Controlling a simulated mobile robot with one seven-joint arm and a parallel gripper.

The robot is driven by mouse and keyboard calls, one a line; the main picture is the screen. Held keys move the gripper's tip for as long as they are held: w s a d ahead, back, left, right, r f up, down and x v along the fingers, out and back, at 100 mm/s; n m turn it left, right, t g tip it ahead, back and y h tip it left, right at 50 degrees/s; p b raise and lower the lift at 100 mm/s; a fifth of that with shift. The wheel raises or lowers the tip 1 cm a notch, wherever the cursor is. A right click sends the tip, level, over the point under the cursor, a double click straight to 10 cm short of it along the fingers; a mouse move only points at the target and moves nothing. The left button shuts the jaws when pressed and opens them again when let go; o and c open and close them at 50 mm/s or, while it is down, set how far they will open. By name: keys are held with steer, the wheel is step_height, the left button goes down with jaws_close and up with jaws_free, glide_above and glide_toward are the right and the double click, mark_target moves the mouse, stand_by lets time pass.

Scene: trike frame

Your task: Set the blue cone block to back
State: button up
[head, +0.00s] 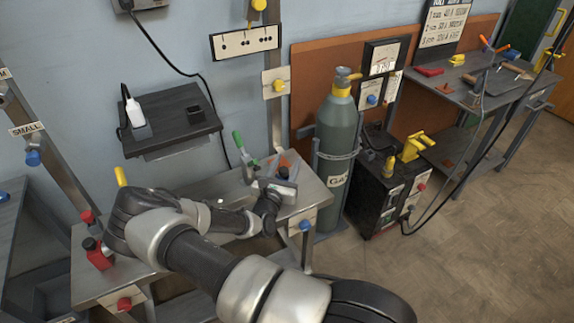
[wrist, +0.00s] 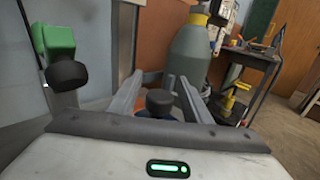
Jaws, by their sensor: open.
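My gripper (head: 270,200) is over the right part of the metal workbench (head: 318,190), beside a grey bin. In the wrist view its two grey fingers (wrist: 160,92) are spread apart. A dark rounded knob (wrist: 160,103) shows between them, with small patches of blue and orange low behind it; I cannot tell whether the gripper touches it. A blue cone-like knob (head: 305,225) sits on a pale plate at the bench's front right edge. Other blue knobs are on a plate by the gas bottle (head: 371,99) and under the SMALL sign (head: 33,158). I cannot tell which is the blue cone block.
The grey bin (head: 290,190) holds orange pieces. A green-handled clamp (head: 240,148) stands left of it and shows close in the wrist view (wrist: 58,45). A gas bottle (head: 337,150) stands right of the bench. Red items (head: 98,255) are at the bench's left end.

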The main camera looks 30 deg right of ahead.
steer(key=shift+w+d, duration=0.15)
jaws_close()
steer(key=shift+d+p, duration=0.95)
steer(key=shift+d, duration=0.95)
jaws_free()
steer(key=shift+d, duration=0.1)
